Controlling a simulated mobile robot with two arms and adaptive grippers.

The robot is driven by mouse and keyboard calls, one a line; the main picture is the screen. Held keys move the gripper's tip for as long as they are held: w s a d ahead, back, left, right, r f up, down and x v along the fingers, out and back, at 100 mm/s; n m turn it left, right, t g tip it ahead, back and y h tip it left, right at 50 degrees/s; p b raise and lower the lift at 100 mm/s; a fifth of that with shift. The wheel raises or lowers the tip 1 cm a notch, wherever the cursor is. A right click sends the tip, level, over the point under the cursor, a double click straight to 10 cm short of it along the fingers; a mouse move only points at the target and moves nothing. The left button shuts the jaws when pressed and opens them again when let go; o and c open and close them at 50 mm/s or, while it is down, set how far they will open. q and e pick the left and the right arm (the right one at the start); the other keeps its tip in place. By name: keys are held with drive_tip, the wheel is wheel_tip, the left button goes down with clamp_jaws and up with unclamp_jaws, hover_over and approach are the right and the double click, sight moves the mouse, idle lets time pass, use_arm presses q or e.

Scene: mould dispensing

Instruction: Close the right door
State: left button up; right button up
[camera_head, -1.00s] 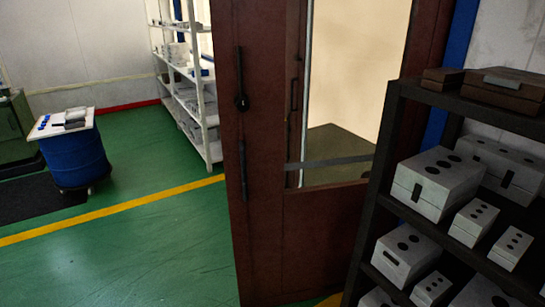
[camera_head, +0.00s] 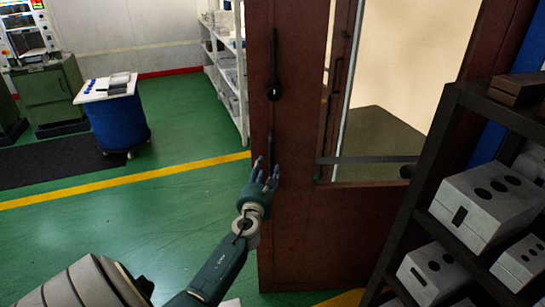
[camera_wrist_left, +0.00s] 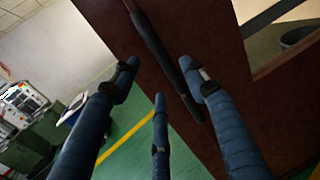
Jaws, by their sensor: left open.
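A dark red-brown door (camera_head: 305,235) stands open beside the dark shelf, its broad face toward me. It has a long black handle (camera_head: 273,70), with its lower bar running down the face. My left gripper (camera_head: 265,172) is open and empty in front of the door, at the lower end of the handle. In the left wrist view its blue fingers (camera_wrist_left: 165,95) spread before the door (camera_wrist_left: 215,35) and the handle bar (camera_wrist_left: 160,50). I cannot tell whether the fingers touch either one. The right gripper is not in view.
A dark shelf (camera_head: 445,130) with several grey mould boxes (camera_head: 485,205) stands close on the right. A blue drum (camera_head: 118,122) with a white top and a green machine (camera_head: 50,92) are at the left. The green floor (camera_head: 170,220) left of the door is clear.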

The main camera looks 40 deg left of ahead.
use_arm(q)
drive_tip(key=b+x, duration=0.1)
drive_tip(key=x, duration=0.7)
drive_tip(key=shift+b, duration=0.3)
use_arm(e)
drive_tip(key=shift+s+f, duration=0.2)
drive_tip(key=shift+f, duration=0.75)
use_arm(q)
drive_tip(key=shift+d+f, duration=0.1)
clamp_jaws()
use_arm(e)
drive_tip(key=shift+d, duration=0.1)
